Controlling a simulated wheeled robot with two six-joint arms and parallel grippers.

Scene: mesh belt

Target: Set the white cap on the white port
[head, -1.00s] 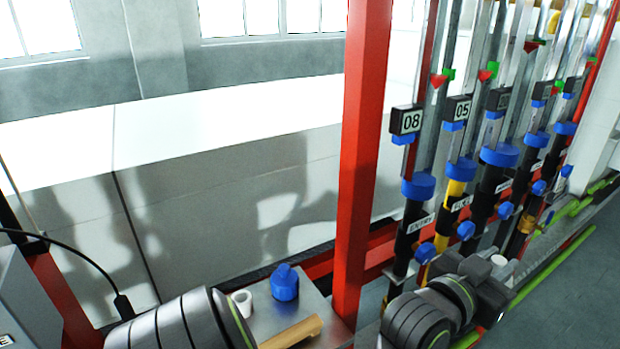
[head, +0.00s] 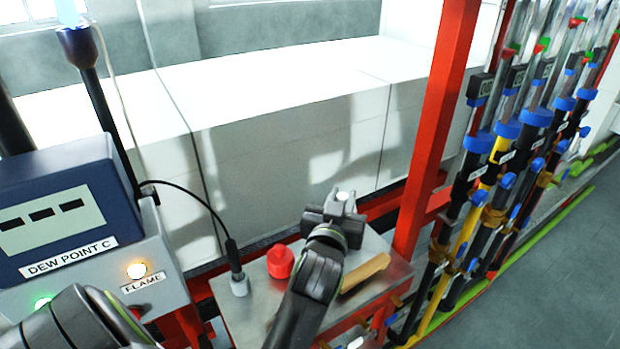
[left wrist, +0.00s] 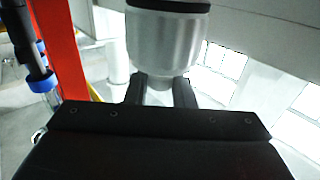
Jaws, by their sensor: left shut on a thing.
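My left gripper (head: 341,208) is above the metal tray, with a small white part of the white cap (head: 343,196) showing at its jaws. In the left wrist view, the cap (left wrist: 165,42) is a pale cylinder with a dark band at its far end. The left fingers (left wrist: 163,92) are shut on its narrower near end, and it is clear of any surface there. Gripper and forearm hide most of the cap in the head view. I cannot pick out the white port in either view. My right gripper is not in view.
The metal tray (head: 385,283) carries a red cap (head: 280,262) and a wooden handle (head: 365,272). A dew point meter (head: 62,215) and cable stand left. A red post (head: 436,130) rises just right of the tray, with several labelled pipes (head: 478,190) beyond it.

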